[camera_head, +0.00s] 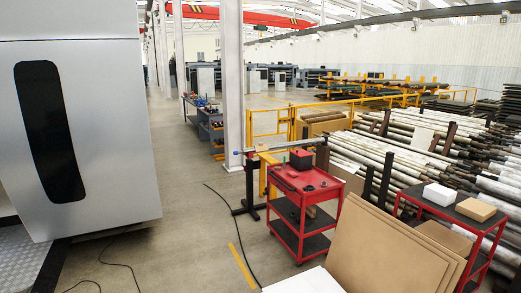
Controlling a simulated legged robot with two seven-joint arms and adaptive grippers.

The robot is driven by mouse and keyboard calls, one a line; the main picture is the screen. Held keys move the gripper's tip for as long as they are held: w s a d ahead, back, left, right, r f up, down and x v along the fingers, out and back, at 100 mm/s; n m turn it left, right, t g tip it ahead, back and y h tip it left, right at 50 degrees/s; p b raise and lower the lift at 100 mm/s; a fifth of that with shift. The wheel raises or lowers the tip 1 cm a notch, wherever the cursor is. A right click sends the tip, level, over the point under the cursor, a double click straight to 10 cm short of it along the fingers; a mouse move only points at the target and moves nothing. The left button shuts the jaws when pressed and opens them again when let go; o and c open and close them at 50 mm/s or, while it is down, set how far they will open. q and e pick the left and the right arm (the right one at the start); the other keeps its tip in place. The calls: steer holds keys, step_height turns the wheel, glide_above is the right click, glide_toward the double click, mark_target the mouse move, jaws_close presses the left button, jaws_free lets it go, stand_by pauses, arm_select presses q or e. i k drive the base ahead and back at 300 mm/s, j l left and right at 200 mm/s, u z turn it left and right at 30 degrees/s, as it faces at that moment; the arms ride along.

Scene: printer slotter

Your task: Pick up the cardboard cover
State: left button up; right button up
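Large flat brown cardboard sheets (380,250) lean, tilted, at the bottom right of the head view. Several edges show one behind another, and the lower part is cut off by the frame. A small brown block (475,209), like a cardboard box or lid, lies on a red-framed cart behind them, beside a white block (439,194). I cannot tell which of these brown things is the cardboard cover. Neither of my grippers is in view.
A red tool cart (305,180) with a dark box stands left of the sheets. A white flat surface (305,281) shows at the bottom edge. A grey machine (100,130) fills the left. Cables lie on the mostly clear central floor. Racks of long rollers (400,160) stand at right.

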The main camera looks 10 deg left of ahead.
mark_target(262, 148)
steer(key=i+j+u, duration=0.7)
steer(key=j, duration=0.15)
steer(key=i+j+u, duration=0.25)
steer(key=i, duration=0.6)
steer(key=i+u, duration=0.3)
steer(key=i, duration=0.55)
